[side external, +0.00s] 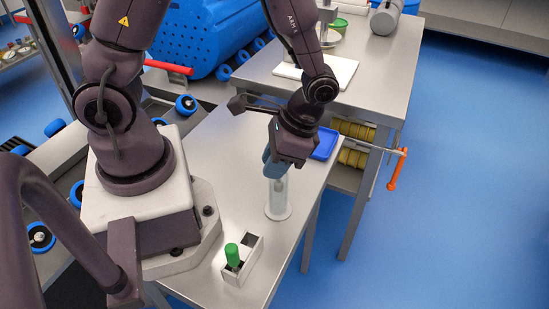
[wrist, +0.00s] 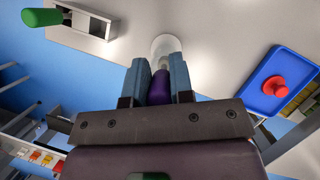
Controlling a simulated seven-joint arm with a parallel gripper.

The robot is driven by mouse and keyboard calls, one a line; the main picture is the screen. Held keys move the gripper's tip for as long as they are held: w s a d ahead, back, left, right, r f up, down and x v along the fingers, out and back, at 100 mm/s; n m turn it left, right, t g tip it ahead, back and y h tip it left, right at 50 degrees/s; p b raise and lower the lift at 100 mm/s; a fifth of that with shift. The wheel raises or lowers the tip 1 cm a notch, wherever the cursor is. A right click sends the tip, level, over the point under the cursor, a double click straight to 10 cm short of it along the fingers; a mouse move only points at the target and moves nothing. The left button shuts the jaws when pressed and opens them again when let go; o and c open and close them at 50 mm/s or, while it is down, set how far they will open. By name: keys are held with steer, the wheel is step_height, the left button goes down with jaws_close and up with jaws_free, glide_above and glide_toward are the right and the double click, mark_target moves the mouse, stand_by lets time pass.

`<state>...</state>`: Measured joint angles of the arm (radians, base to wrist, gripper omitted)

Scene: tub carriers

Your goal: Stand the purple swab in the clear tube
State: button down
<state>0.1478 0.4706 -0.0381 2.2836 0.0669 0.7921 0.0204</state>
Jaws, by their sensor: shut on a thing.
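The purple swab (wrist: 158,86) is between the two blue fingers of my gripper (wrist: 158,80) in the wrist view, and the gripper is shut on it. In the side view my gripper (side external: 274,168) points down directly over the clear tube (side external: 277,205), with its fingertips at about the tube's mouth. The clear tube stands upright on its round base on the metal table. A pale shape shows in its upper part, seemingly the swab's lower end. The tube also shows just beyond the fingertips in the wrist view (wrist: 166,44). The fingers hide most of the swab.
A white rack (side external: 241,268) with a green swab (side external: 232,255) in one slot stands near the table's front edge; its other slot looks empty. A blue tray (side external: 326,144) lies behind the tube, with a red object (wrist: 276,87) on it. The table around the tube is clear.

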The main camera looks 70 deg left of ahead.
stand_by(0.4)
steer(key=shift+c, duration=1.8)
jaws_free()
steer(key=shift+r, duration=3.95)
steer(key=shift+s, duration=0.1)
steer(key=s+a+r+n+t, duration=0.1)
steer(key=a+r+t, duration=0.1)
steer(key=r+t, duration=0.3)
steer(key=s+a+r+n+t+h, duration=0.1)
steer(key=r+t, duration=0.4)
steer(key=r, duration=0.5)
steer(key=shift+s+a+n, duration=0.35)
steer(key=shift+s+n, duration=0.15)
steer(key=shift+s, duration=0.05)
